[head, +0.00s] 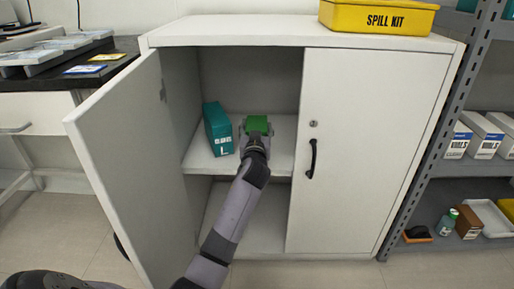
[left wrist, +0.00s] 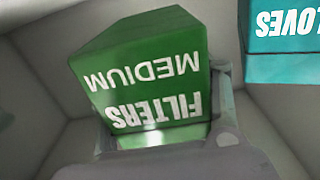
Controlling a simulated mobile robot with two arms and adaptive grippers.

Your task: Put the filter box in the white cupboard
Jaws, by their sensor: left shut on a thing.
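The green filter box (head: 257,124) is inside the white cupboard (head: 230,29), over its middle shelf (head: 281,150). My left gripper (head: 256,139) reaches in through the open left side and is shut on the filter box. In the left wrist view the box (left wrist: 150,65) fills the middle, its "FILTERS MEDIUM" label upside down, with my left gripper (left wrist: 165,135) at its lower part. I cannot tell whether the box touches the shelf. The cupboard's left door (head: 125,150) stands open; its right door (head: 370,160) is shut. My right gripper is not in view.
A teal glove box (head: 218,130) stands on the shelf left of the filter box; it also shows in the left wrist view (left wrist: 285,50). A yellow spill kit (head: 378,17) sits on top. A grey rack (head: 440,130) stands at the right.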

